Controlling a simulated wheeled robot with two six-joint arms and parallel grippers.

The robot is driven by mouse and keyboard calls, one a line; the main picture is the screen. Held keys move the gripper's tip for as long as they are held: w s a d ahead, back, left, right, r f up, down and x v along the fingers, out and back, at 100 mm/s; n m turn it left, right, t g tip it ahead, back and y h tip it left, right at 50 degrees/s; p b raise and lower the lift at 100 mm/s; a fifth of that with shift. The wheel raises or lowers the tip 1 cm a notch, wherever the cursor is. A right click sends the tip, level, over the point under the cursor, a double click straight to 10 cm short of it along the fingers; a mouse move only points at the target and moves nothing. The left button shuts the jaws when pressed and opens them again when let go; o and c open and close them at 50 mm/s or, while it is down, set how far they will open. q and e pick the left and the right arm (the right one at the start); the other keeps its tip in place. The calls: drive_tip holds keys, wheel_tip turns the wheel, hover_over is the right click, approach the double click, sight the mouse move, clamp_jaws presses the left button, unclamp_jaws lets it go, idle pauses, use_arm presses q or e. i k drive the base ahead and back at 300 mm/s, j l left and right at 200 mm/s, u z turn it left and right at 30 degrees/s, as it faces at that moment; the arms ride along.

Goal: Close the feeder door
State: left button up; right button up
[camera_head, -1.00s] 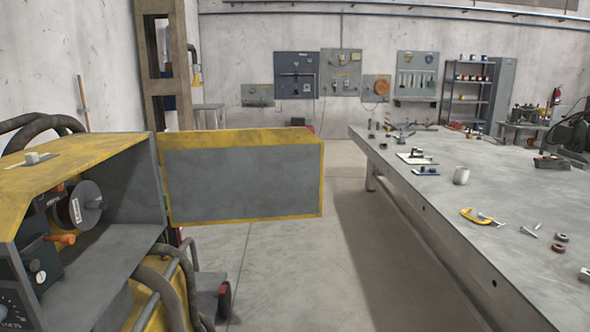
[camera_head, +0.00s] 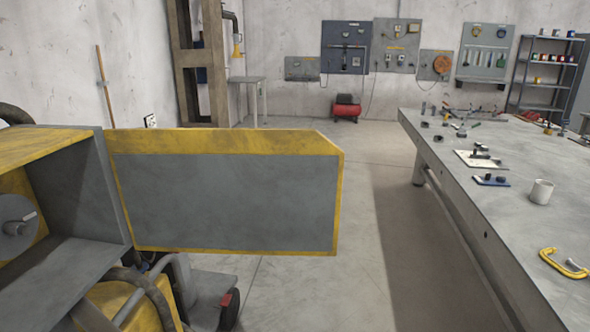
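The feeder door (camera_head: 225,195) is a grey panel with a yellow edge. It stands wide open, reaching right from its hinge at the feeder housing's right edge. The feeder housing (camera_head: 62,238) is a grey box with a yellow top at the left edge, its front open. A round spool part (camera_head: 16,228) shows inside, cut off by the picture's edge. Neither of my grippers is in view.
A long grey workbench (camera_head: 490,225) stands at the right, with a white cup (camera_head: 541,191) and a yellow clamp (camera_head: 563,263) on it. Open floor (camera_head: 300,290) lies between door and bench. A wheeled cart (camera_head: 207,292) with hoses is under the housing.

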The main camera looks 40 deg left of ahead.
sight(238, 191)
drive_tip(key=i+l+u, duration=0.1)
drive_tip(key=i, duration=0.45)
drive_tip(key=i+l+u, duration=0.1)
drive_tip(key=i, duration=0.4)
drive_tip(key=i+l+u, duration=0.15)
drive_tip(key=i, duration=0.35)
drive_tip(key=i+u, duration=0.15)
drive_tip(key=u, duration=0.35)
drive_tip(key=i+u, duration=0.2)
drive_tip(key=u, duration=0.25)
drive_tip(key=i+l+u, duration=0.1)
drive_tip(key=u, duration=0.4)
drive_tip(key=i+l+u, duration=0.2)
drive_tip(key=u, duration=0.25)
drive_tip(key=i+l+u, duration=0.1)
drive_tip(key=u, duration=0.4)
drive_tip(key=l+u, duration=0.3)
drive_tip(key=u, duration=0.15)
drive_tip(key=l+u, duration=0.3)
drive_tip(key=u, duration=0.2)
drive_tip(key=l+u, duration=0.25)
drive_tip(key=u, duration=0.25)
